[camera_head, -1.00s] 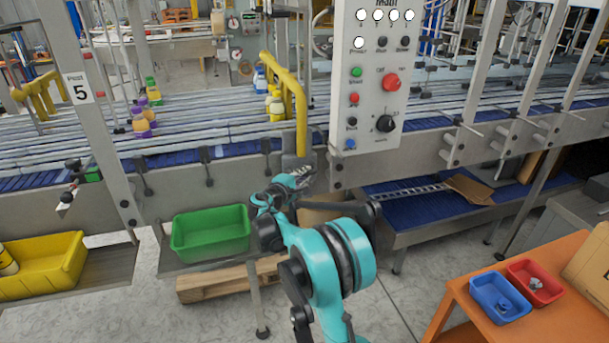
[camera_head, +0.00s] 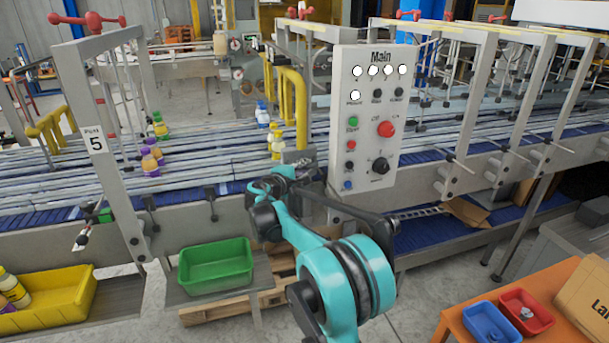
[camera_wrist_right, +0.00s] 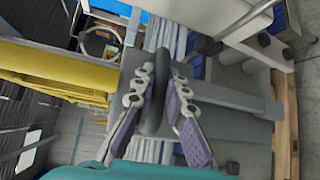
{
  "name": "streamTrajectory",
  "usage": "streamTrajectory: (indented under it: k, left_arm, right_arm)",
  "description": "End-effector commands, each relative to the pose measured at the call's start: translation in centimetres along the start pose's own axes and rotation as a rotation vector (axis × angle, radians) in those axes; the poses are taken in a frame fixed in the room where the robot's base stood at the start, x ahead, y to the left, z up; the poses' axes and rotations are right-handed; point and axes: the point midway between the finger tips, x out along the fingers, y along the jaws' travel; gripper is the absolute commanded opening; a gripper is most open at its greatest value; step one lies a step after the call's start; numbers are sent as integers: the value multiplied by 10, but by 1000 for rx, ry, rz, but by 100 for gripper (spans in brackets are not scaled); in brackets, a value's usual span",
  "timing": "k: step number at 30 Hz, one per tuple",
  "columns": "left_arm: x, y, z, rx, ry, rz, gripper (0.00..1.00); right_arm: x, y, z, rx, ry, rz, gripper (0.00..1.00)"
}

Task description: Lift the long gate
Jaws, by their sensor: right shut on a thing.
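The long gate (camera_head: 301,110) is a yellow bent tube frame over the conveyor, just left of the control panel. A grey plate (camera_head: 296,157) shows at its lower end. My right gripper (camera_head: 287,173) is at this lower end, beside the panel. In the right wrist view, my right gripper's (camera_wrist_right: 163,95) linked fingers close around a dark grey bar (camera_wrist_right: 152,115), with yellow tubing (camera_wrist_right: 60,72) to the left. Where the bar joins the gate is hidden. My left gripper is not in view.
The control panel (camera_head: 362,118) stands close to the right of my gripper. Bottles (camera_head: 152,160) stand on the conveyor, some just left of the gate (camera_head: 277,142). A green bin (camera_head: 215,266) and a yellow bin (camera_head: 45,300) sit below. An orange table (camera_head: 455,325) stands at front right.

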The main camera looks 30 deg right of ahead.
Motion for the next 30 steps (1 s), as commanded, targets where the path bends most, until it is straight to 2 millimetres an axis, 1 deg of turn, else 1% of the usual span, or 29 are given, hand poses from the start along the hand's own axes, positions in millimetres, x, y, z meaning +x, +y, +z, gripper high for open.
streamTrajectory:
  k: [1,4,17,18,19,20,27,30]
  left_arm:
    - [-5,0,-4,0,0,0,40]
    - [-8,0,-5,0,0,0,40]
    - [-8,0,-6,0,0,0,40]
    - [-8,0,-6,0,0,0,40]
    - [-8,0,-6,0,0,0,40]
    - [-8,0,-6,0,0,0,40]
    - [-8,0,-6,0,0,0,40]
    - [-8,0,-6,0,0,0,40]
  right_arm:
    - [-1,10,1,-2,1,2,0]
    - [-2,16,2,-2,1,2,0]
    - [-2,21,2,-3,2,5,0]
    - [-2,21,2,-3,2,5,23]
    - [-2,21,2,-3,2,5,31]
    - [-2,20,2,-3,1,5,34]
    - [-2,18,2,-1,1,2,34]
    - [-6,18,2,-1,1,1,34]
